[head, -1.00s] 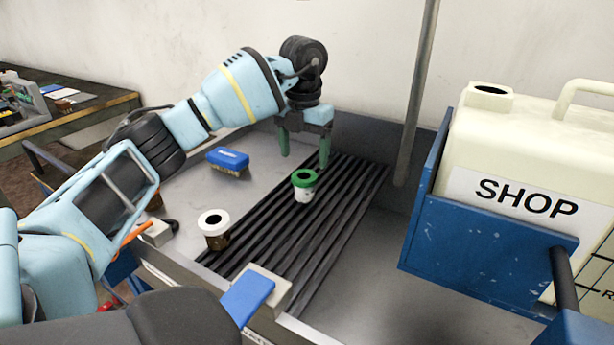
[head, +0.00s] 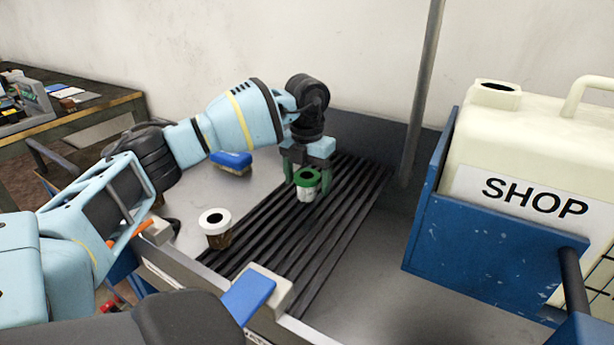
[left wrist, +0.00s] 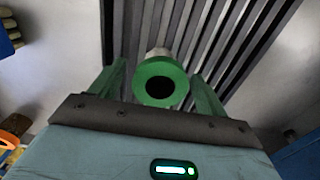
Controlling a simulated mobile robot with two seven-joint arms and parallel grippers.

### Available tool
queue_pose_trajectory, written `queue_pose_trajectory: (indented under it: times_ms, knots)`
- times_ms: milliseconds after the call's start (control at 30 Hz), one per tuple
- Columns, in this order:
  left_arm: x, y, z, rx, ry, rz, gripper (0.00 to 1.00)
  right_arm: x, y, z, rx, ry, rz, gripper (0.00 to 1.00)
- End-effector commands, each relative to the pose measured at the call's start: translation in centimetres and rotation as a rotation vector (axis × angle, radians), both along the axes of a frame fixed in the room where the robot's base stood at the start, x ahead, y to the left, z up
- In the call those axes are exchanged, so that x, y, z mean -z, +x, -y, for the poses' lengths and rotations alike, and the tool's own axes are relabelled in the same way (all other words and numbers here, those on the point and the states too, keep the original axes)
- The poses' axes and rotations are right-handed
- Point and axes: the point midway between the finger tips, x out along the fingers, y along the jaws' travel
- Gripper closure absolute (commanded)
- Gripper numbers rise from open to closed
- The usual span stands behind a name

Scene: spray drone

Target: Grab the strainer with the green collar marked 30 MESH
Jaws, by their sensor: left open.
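The strainer with the green collar (head: 306,179) stands upright on the black ribbed mat (head: 330,215). Its white body shows below the collar; its marking is too small to read. My left gripper (head: 307,178) is open, with its green fingers around the strainer, one on each side. In the left wrist view the green collar (left wrist: 160,82) with its dark opening lies between the open fingers (left wrist: 162,85), with a gap on both sides. I cannot see my right gripper.
A strainer with a white collar (head: 215,222) and brown body stands at the mat's left edge. A blue brush (head: 232,160) lies behind, on the bare metal. A blue holder (head: 480,255) with a cream SHOP tank (head: 540,150) stands at the right.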

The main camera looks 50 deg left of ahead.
Motion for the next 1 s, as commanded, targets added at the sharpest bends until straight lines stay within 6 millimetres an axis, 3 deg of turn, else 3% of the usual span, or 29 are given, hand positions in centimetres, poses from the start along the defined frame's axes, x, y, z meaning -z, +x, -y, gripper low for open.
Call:
queue_pose_trajectory:
  times_ms: [67,400,467,767,1000]
  knots:
    - [0.0,0.0,0.0,0.000,0.000,0.000,0.28,0.0,-0.1,0.0,0.002,0.001,-0.002,0.64]
    - [-0.1,0.0,0.0,0.000,0.000,0.001,0.72,0.0,-0.4,-0.3,0.011,0.006,-0.008,0.64]
    - [-0.1,0.0,0.0,0.000,0.000,0.001,0.76,0.0,-0.4,-0.3,0.013,0.006,-0.008,0.64]
    - [-0.6,0.1,0.0,0.000,0.000,0.002,0.76,-0.1,-0.3,-0.3,0.013,0.006,-0.007,0.64]
    - [-3.2,0.1,0.0,0.000,-0.001,0.003,0.76,-0.4,-0.2,-0.2,0.008,0.005,-0.004,0.64]
